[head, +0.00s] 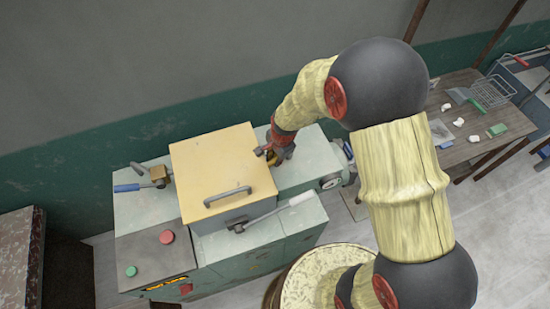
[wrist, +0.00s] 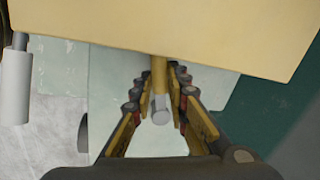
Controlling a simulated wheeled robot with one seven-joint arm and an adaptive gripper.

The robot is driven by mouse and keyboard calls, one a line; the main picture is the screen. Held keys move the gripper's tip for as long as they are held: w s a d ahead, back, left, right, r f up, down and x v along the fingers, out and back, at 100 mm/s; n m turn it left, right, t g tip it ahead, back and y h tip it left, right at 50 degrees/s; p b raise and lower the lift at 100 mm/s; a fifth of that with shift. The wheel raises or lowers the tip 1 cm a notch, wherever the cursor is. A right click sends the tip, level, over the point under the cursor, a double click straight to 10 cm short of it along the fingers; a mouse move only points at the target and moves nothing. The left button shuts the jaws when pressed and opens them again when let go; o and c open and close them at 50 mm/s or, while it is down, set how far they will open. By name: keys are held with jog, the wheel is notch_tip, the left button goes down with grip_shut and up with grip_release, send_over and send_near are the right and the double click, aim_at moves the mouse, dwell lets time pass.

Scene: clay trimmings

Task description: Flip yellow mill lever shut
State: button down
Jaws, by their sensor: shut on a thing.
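The green mill (head: 263,238) stands against the wall with a tan lid (head: 215,160) on top. The yellow lever (wrist: 159,72) shows in the wrist view as a short yellow bar with a pale grey round end, coming out from beside the lid's edge. My gripper (head: 268,153) is at the lid's right rear side in the head view. In the wrist view my gripper (wrist: 159,88) has its two fingers on either side of the yellow lever, shut on it. In the head view my gripper mostly hides the lever.
A blue-handled lever (head: 127,187) is at the mill's left, and a white-handled lever (head: 300,199) at its front. Red and green buttons sit on the front left panel (head: 150,258). A wooden table (head: 462,150) with a wire basket (head: 492,92) and scraps stands at right.

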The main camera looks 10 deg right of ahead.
aim_at(274, 162)
jog(key=shift+w+a+r+m+p, duration=0.1)
jog(key=shift+w+a+m+p, duration=0.25)
jog(key=shift+m+p, duration=0.5)
jog(key=shift+w+m+h, duration=0.3)
jog(key=shift+w+m, duration=0.25)
jog(key=shift+m, duration=0.3)
jog(key=c, duration=1.7)
grip_release()
jog(key=shift+c, duration=0.2)
notch_tip(274, 162, up, 12)
jog(key=s, duration=0.2)
jog(key=shift+d+f, duration=0.15)
jog(key=shift+f, duration=0.1)
jog(key=shift+s, duration=0.1)
